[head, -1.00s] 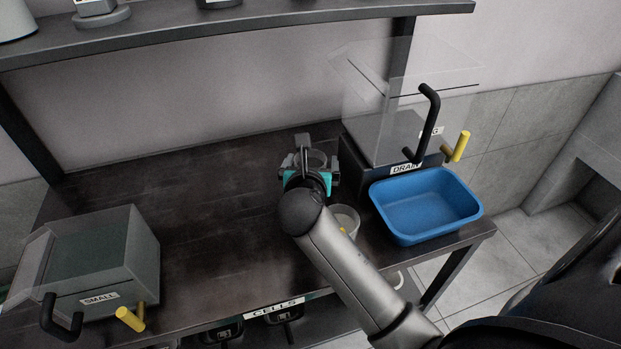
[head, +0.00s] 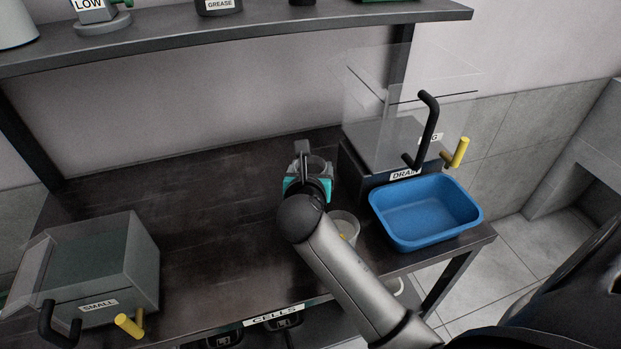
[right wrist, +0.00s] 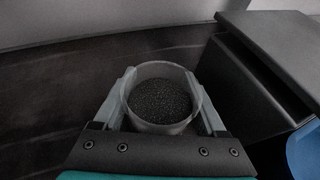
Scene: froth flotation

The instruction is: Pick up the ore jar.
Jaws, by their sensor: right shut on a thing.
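The ore jar (right wrist: 160,101) is a clear round jar of dark grains, seen from above in the right wrist view. In the head view its clear rim (head: 320,166) shows just beyond my right gripper (head: 309,168), over the dark bench near the drain box. My right gripper is shut on the jar, one finger against each side. The jar looks upright; I cannot tell whether its base touches the bench. My wrist hides its lower part in the head view. My left gripper is not in view.
A clear-walled box labelled DRAIN (head: 380,160) stands right of the jar, with a blue tub (head: 425,212) in front. A second clear cup (head: 345,226) is beside my right arm. The SMALL cell (head: 95,265) is at left. A shelf (head: 240,32) hangs above. The bench's middle (head: 190,215) is clear.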

